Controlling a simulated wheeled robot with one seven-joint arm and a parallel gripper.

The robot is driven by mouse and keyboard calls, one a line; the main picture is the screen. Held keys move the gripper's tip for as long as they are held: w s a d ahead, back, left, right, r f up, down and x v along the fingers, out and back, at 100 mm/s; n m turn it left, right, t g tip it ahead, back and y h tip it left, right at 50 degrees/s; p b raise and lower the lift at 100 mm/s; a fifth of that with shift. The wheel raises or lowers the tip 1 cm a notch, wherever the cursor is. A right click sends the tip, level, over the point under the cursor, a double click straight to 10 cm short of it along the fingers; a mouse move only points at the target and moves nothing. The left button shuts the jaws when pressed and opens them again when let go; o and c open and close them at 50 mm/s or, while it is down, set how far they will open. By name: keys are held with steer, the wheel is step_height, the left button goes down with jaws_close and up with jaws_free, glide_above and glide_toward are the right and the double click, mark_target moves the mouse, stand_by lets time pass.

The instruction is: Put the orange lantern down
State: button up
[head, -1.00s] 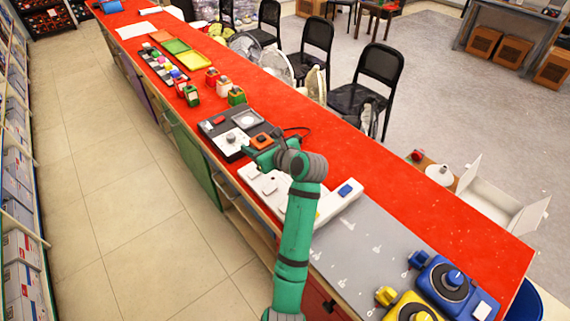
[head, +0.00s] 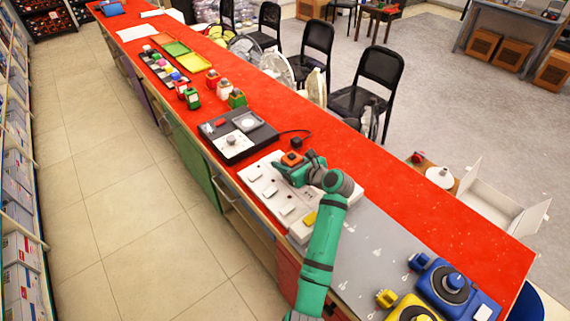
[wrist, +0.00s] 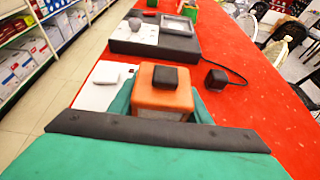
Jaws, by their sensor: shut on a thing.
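The orange lantern (head: 292,158) has a dark cap and sits between the fingers of my gripper (head: 284,165). In the wrist view the lantern (wrist: 164,97) is upright, with a finger of my gripper (wrist: 160,106) on either side of it. My gripper is shut on it. The lantern is over or beside the far end of a white board (head: 262,184) on the red counter (head: 385,185). I cannot tell whether its base touches anything; the base is hidden by my gripper.
A black device (head: 237,135) with a cable lies just beyond the board. A small black cube (wrist: 216,80) is close to the lantern's right. Several small lanterns (head: 237,98) stand farther along. Blue and yellow devices (head: 446,285) are at the near end.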

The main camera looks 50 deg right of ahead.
mark_target(292, 167)
steer(key=shift+f, duration=0.55)
steer(key=o, duration=1.4)
steer(key=shift+w, duration=0.1)
steer(key=shift+s+d, duration=0.1)
steer(key=shift+s, duration=0.1)
steer(key=shift+s+r, duration=0.1)
steer(key=shift+s, duration=0.2)
steer(key=v, duration=1.1)
steer(key=shift+s+r, duration=0.1)
steer(key=shift+s, duration=0.05)
